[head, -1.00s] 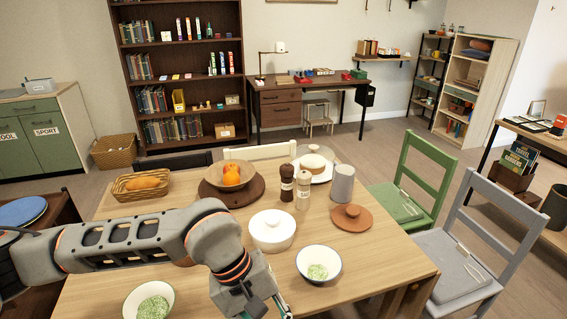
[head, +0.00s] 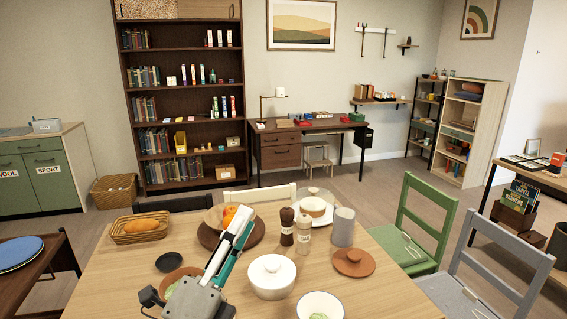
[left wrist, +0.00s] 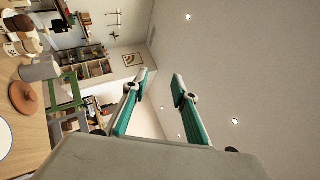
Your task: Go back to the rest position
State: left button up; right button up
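My left gripper (head: 243,226) rises from the bottom of the head view, over the dining table (head: 105,290), with its fingers pointing up and to the right. In the left wrist view the gripper (left wrist: 160,80) has its two teal fingers spread apart, with nothing between them. It points toward the ceiling and far wall. It covers part of the wooden plate and the fruit bowl (head: 214,217) in the head view. My right gripper is in neither view.
A green chair (head: 425,225) and a grey chair (head: 500,262) stand at right.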

pick_arm(q)
jog(key=a+f+n+g+y, duration=0.5)
jog(key=a+f+n+y, duration=0.65)
jog(key=a+f, duration=0.55)
jog(key=s+a+f+n+g, duration=0.1)
jog(key=s+a+f, duration=0.1)
jog(key=f, duration=0.1)
jog(key=s+a+f+n+g+y, duration=0.1)
jog(key=s+a+f+n+g, duration=0.1)
jog(key=f, duration=0.2)
jog(key=s+a+f+n+g+y, duration=0.1)
jog(key=s+a+f, duration=0.1)
jog(key=f, duration=0.2)
jog(key=shift+s+a+f+n+g, duration=0.25)
jog(key=shift+s+a+n+g, duration=0.05)
jog(key=shift+a+n, duration=0.05)
jog(key=s+a+f+n+g+y, duration=0.1)
jog(key=s+a+f+g, duration=0.15)
jog(key=s+f, duration=0.2)
jog(key=s+a+f+n+g, duration=0.2)
jog(key=s+a+f, duration=0.15)
jog(key=s, duration=0.25)
jog(key=w+d+f+n+t+h, duration=0.1)
jog(key=d+f+h, duration=0.6)
jog(key=d+f, duration=0.7)
jog(key=d+n+t, duration=0.1)
jog(key=d+t, duration=0.1)
jog(key=shift+w+d+n, duration=0.3)
jog(key=shift+d, duration=0.1)
